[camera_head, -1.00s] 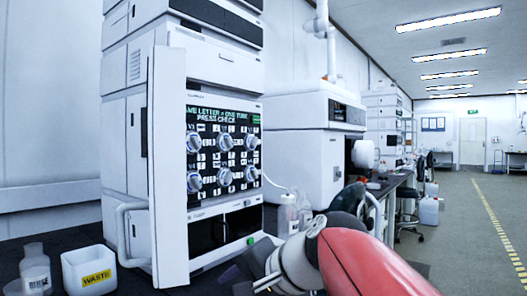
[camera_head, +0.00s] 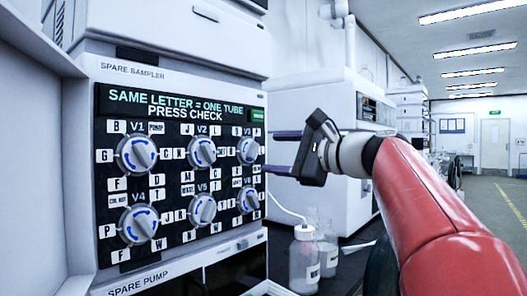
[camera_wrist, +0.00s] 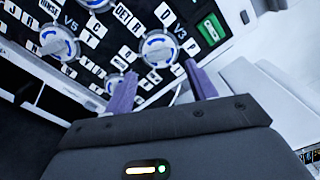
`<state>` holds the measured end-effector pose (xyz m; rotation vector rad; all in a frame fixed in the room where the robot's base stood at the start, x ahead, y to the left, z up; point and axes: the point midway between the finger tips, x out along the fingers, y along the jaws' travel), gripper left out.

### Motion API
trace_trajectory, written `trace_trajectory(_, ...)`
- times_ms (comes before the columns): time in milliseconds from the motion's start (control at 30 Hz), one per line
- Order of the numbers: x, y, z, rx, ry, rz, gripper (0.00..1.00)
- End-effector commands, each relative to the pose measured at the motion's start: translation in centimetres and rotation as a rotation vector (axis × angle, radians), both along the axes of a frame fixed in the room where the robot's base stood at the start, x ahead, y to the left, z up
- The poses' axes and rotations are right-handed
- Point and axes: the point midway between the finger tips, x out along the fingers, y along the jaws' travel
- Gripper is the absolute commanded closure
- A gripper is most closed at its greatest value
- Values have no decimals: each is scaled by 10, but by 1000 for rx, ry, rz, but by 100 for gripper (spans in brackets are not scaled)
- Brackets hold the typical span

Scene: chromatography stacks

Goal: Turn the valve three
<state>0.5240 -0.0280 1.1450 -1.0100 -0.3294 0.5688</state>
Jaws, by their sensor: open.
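Valve three (camera_head: 248,150) is a round grey-white knob with blue arc marks, at the right end of the top row on the black valve panel (camera_head: 172,185). It also shows in the wrist view (camera_wrist: 160,48), next to the label V3. My gripper (camera_head: 272,152) is level with valve three, to its right in the head view, with its purple fingers pointing at the panel. In the wrist view the fingers (camera_wrist: 157,74) are spread and empty, with the V3 knob between and beyond their tips. The fingers look apart from the knob.
Valves V1 (camera_head: 137,155), V2 (camera_head: 202,151), V4 (camera_head: 139,224), V5 (camera_head: 202,209) and V6 (camera_head: 247,199) surround it, with small letter plates between. A green button (camera_head: 257,114) is at the panel's upper right. A capped bottle (camera_head: 304,260) stands below my gripper.

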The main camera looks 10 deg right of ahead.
Motion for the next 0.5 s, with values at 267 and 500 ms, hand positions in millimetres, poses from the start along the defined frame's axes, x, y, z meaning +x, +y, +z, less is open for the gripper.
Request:
trace_trajectory(267,30,22,1,-1,1,1,44)
trace_trajectory(500,35,26,0,-1,-1,0,44)
